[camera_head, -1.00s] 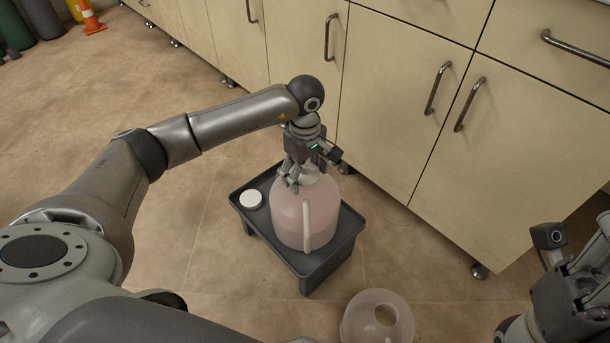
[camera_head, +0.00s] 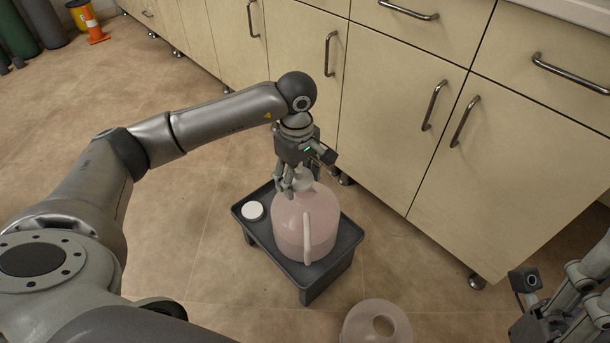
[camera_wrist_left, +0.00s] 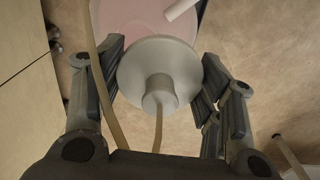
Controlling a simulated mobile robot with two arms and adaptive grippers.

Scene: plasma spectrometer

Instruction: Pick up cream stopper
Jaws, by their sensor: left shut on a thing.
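A large pinkish translucent jug (camera_head: 304,225) with a pale handle stands upright on a dark grey stool-like tray (camera_head: 309,272). My left gripper (camera_head: 286,190) is at the jug's mouth, pointing down. In the left wrist view its fingers are on both sides of a pale cream, disc-shaped stopper (camera_wrist_left: 158,65) with a raised neck, and it is shut on this stopper. Thin tan tubes pass by the stopper. The pink jug (camera_wrist_left: 133,18) shows behind it, and I cannot tell whether they touch. My right gripper (camera_head: 545,318) is only partly in view at the lower right, its fingertips unclear.
A round white cap (camera_head: 253,211) lies on the tray left of the jug. Another pale translucent container (camera_head: 376,322) with an open mouth stands on the floor in front. Beige cabinets (camera_head: 390,140) with metal handles line the back.

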